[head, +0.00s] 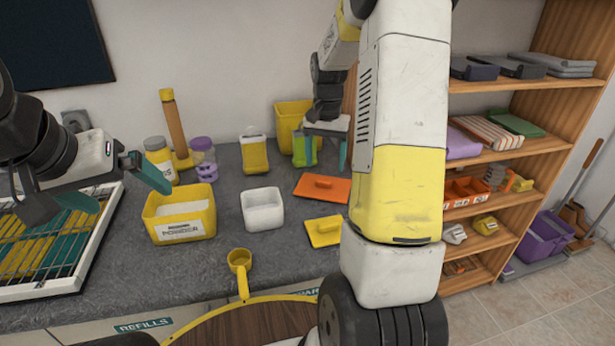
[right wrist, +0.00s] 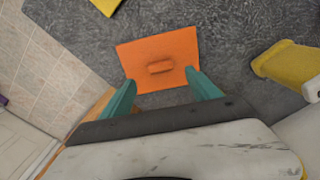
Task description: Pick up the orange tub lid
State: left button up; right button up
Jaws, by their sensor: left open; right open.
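In the head view the right gripper (head: 324,152) is partly hidden by my arm. My left gripper (head: 125,178) is open and empty above the dish rack side.
A yellow lid (head: 324,231), a white tub (head: 262,209), a yellow powder tub (head: 180,226) and a yellow scoop (head: 239,262) stand or lie nearby. A yellow bin (head: 291,113) and bottles stand at the back. Shelves (head: 518,145) are at right.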

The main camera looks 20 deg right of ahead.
aim_at(324, 180)
notch_tip(324, 180, down, 6)
jog(key=shift+a+r, duration=0.1)
jog(key=shift+r, duration=0.05)
jog(key=c, duration=1.5)
jog(key=shift+r, duration=0.15)
